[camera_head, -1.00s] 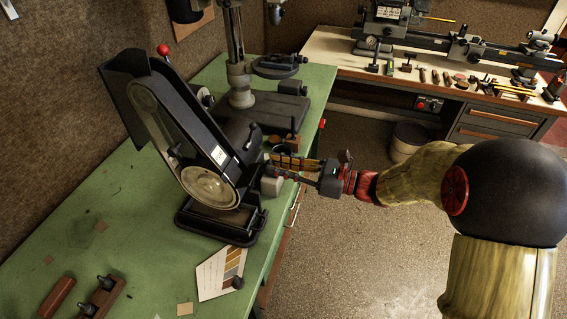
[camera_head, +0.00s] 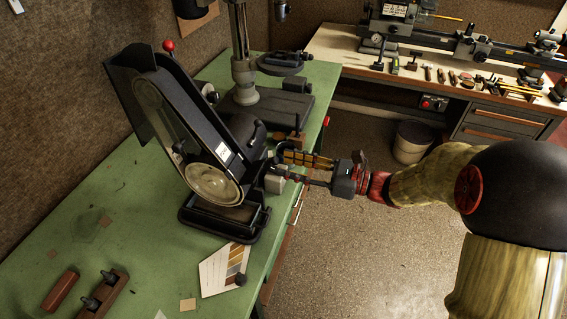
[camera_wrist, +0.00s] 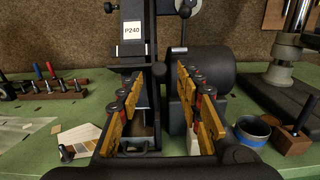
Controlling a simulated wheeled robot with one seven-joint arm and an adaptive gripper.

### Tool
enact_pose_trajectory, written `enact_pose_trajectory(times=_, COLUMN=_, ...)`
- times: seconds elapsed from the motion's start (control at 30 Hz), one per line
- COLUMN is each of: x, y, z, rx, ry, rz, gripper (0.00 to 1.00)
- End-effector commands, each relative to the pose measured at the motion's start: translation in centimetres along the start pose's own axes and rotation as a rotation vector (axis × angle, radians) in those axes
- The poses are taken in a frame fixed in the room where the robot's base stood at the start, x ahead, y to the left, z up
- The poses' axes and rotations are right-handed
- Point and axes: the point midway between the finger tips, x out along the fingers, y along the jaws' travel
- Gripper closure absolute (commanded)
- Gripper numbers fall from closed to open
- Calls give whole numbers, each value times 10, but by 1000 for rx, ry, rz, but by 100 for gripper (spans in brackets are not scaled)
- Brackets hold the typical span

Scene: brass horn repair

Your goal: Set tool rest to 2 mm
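My gripper (camera_head: 284,166) is just right of the grinder's lower end. In the wrist view my gripper (camera_wrist: 160,108) is open, its yellow-padded fingers wide apart, with dark grinder parts behind the gap. A pale grey block (camera_wrist: 192,142) shows by the right finger. I cannot clearly make out the tool rest or its gap to the belt; the fingers partly hide that area.
A drill-press column (camera_head: 243,60) stands behind the grinder. A blue-rimmed cup (camera_wrist: 252,130) and wooden block (camera_wrist: 290,138) are at right in the wrist view. A colour-sample card (camera_head: 224,270) lies in front. A bin (camera_head: 412,141) stands on the floor; floor between benches is otherwise clear.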

Motion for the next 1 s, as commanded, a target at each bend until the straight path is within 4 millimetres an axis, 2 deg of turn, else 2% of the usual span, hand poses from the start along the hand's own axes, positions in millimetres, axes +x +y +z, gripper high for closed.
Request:
enact_pose_trajectory(times=0.1, x=-26, y=-2, z=0, rx=0, ry=0, rz=-6, gripper=65)
enact_pose_trajectory(times=0.3, x=-64, y=-1, z=0, rx=1, ry=-1, rz=-5, gripper=65)
enact_pose_trajectory(times=0.5, x=-89, y=-1, z=0, rx=0, ry=-1, rz=-3, gripper=65)
enact_pose_trajectory(times=0.7, x=-96, y=0, z=0, rx=0, ry=0, rz=0, gripper=65)
enact_pose_trajectory(times=1.0, x=-96, y=0, z=0, rx=0, ry=0, rz=0, gripper=65)
